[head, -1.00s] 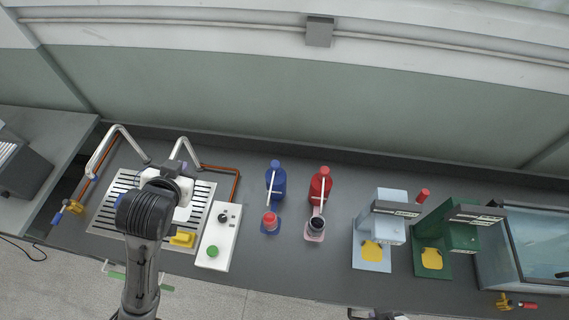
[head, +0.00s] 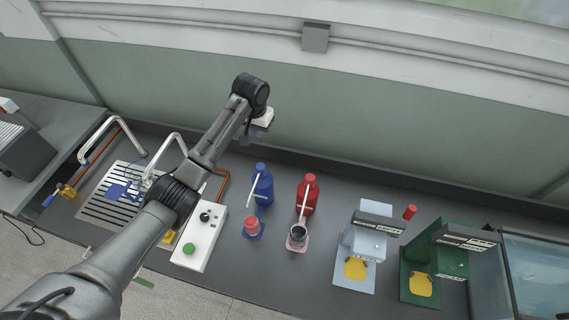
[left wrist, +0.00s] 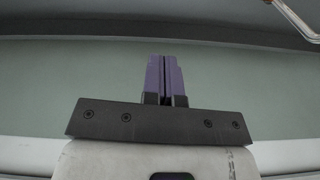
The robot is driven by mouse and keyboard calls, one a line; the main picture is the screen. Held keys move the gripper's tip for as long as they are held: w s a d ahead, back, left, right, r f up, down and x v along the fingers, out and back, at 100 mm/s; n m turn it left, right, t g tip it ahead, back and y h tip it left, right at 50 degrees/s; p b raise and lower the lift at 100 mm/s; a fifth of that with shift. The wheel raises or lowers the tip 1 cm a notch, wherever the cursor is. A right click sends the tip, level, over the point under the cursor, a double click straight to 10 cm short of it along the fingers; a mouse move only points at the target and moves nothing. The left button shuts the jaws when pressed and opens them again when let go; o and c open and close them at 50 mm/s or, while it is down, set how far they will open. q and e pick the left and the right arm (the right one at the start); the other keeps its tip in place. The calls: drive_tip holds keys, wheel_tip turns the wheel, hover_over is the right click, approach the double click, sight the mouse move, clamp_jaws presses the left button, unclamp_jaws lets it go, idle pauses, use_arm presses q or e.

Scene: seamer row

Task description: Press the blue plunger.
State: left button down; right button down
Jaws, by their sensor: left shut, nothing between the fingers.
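A blue pump bottle (head: 263,188) stands on the counter near the middle of the head view. Its blue top (head: 261,168), which looks like the plunger, has a pale spout slanting down to the left. A small pot with a red top (head: 252,226) stands on a blue pad below the spout. My left gripper (head: 257,132) shows above and behind the blue bottle in the picture, apart from it. Its purple fingers are together and empty in the left wrist view (left wrist: 165,80), against the wall. My right gripper is not in view.
A red pump bottle (head: 307,195) stands right of the blue one, with a dark-topped pot (head: 298,236) before it. A white box with a green button (head: 189,248) lies left. Light blue (head: 366,242) and green (head: 451,262) machines stand right. The wall (head: 380,115) is behind.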

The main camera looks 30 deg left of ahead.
sight(261, 166)
use_arm(q)
drive_tip(key=shift+s+d+f+n+g, duration=0.1)
drive_tip(key=shift+s+n+g, duration=0.15)
drive_tip(key=shift+s+n, duration=0.1)
drive_tip(key=shift+s+d+f+n+g, duration=0.1)
drive_tip(key=shift+s+n+g, duration=0.15)
drive_tip(key=shift+s+n, duration=0.1)
wheel_tip(261, 166, down, 12)
drive_tip(key=shift+f+p, duration=0.2)
drive_tip(key=shift+p, duration=0.3)
drive_tip(key=shift+f, duration=0.75)
